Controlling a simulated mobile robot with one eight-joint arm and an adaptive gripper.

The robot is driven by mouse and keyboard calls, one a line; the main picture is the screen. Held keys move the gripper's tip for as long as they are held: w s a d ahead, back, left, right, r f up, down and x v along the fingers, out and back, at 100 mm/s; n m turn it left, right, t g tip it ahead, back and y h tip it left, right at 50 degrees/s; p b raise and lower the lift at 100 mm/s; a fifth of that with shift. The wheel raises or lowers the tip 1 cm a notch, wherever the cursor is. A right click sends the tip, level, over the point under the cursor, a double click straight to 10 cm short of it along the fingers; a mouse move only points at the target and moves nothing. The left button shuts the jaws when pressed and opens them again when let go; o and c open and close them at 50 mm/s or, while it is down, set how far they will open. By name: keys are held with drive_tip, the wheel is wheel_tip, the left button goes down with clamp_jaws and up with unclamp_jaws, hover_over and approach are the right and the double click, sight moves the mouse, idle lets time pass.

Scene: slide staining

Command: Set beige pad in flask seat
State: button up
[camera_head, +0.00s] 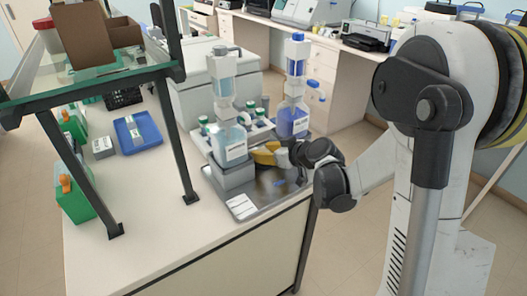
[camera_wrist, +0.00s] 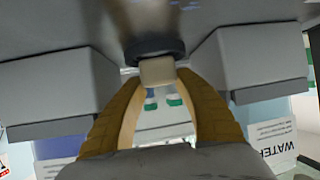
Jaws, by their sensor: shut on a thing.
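My gripper (camera_wrist: 157,78) has its two yellow-brown fingers closed on the beige pad (camera_wrist: 157,71) at their tips. The pad looks like a small block, just below a dark round ring (camera_wrist: 154,50) under a grey body in the wrist view. I cannot tell whether pad and ring touch, or whether this ring is the flask seat. In the head view my gripper (camera_head: 264,156) is over the metal tray (camera_head: 262,208), beside the pale-blue bottle (camera_head: 228,136). The pad is too small to make out there.
Grey blocks (camera_wrist: 265,62) flank the ring closely on both sides. A labelled WATER bottle (camera_wrist: 275,140) is at right in the wrist view. A blue bottle (camera_head: 292,122) stands behind my gripper. A glass shelf (camera_head: 90,84) rises at left; the front bench (camera_head: 150,236) is clear.

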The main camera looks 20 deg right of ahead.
drive_tip(key=shift+f, duration=0.2)
drive_tip(key=o, duration=0.9)
wheel_tip(320, 180, up, 10)
drive_tip(key=shift+r, duration=0.1)
